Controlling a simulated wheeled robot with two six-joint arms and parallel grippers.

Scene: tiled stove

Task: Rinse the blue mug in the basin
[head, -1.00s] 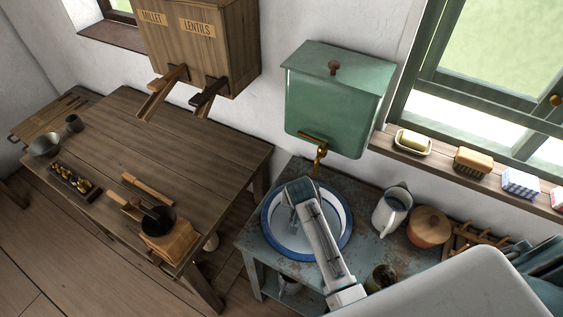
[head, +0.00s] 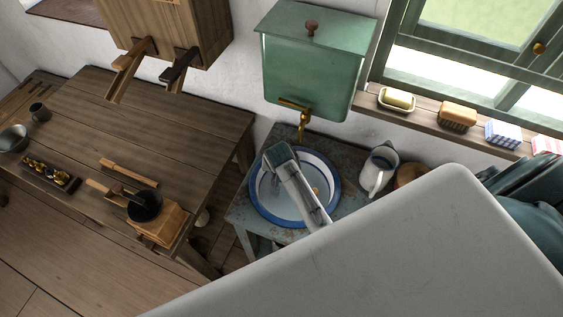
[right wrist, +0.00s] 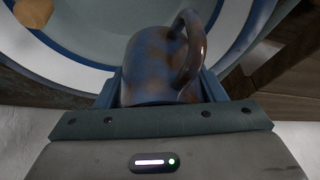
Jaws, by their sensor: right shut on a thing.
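The blue mug (right wrist: 152,66) shows in the right wrist view, blotched with brown stains, its handle at the upper right. My right gripper (right wrist: 161,84) is shut on it, one finger on each side. In the head view my right gripper (head: 279,157) is over the back left part of the basin (head: 256,203), a white bowl with a blue rim, and hides the mug. The basin's rim also curves behind the mug in the right wrist view (right wrist: 80,45). The brass tap (head: 302,118) of the green water tank (head: 312,75) is just behind the gripper. My left gripper is out of view.
A white jug (head: 377,172) stands right of the basin on the worn stand (head: 238,213). A soap dish (head: 397,100) and a brush (head: 457,115) are on the sill. The wooden table (head: 180,120) at left holds a dark pan (head: 144,206).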

